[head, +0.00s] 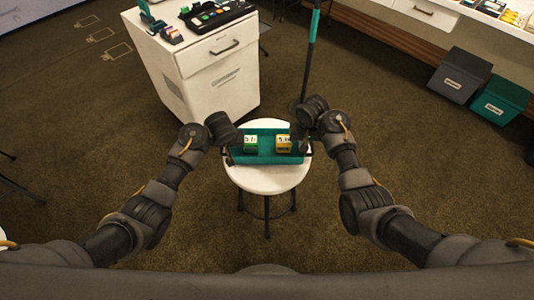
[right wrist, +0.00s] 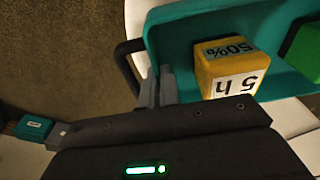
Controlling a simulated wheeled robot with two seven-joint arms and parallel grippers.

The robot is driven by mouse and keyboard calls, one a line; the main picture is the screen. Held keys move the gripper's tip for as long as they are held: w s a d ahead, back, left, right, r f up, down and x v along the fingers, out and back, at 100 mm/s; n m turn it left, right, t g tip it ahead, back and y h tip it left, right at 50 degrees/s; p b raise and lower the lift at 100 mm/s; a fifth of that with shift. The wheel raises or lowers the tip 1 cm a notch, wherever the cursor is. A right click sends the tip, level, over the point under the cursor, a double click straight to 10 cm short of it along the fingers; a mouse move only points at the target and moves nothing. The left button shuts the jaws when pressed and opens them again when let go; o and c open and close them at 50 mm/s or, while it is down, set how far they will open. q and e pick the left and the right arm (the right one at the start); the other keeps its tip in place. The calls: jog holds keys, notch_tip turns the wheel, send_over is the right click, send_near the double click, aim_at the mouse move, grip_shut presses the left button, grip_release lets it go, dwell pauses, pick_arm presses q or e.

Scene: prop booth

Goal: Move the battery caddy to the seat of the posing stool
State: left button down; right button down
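The battery caddy (head: 267,159) is a teal open tray with a dark handle at each end. It is over the white round seat of the posing stool (head: 268,182); I cannot tell if it rests there or is just above. It holds a green battery (head: 250,143) and a yellow battery (head: 283,143); the yellow one reads "50%" and "5 h" in the right wrist view (right wrist: 228,65). My left gripper (head: 229,156) is at the left handle, its fingers too small to read. My right gripper (right wrist: 159,85) has its fingers close together at the right handle (right wrist: 127,68), seemingly closed on it.
A white drawer cabinet (head: 222,73) stands behind the stool, with gear on top. A grey bin (head: 459,76) and a teal bin (head: 499,100) are at the back right.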

pick_arm(q)
jog(key=c, duration=1.6)
grip_release()
jog(key=shift+c, duration=0.2)
pick_arm(e)
jog(key=c, duration=1.6)
grip_release()
jog(key=shift+f, duration=0.1)
jog(key=shift+c, duration=0.2)
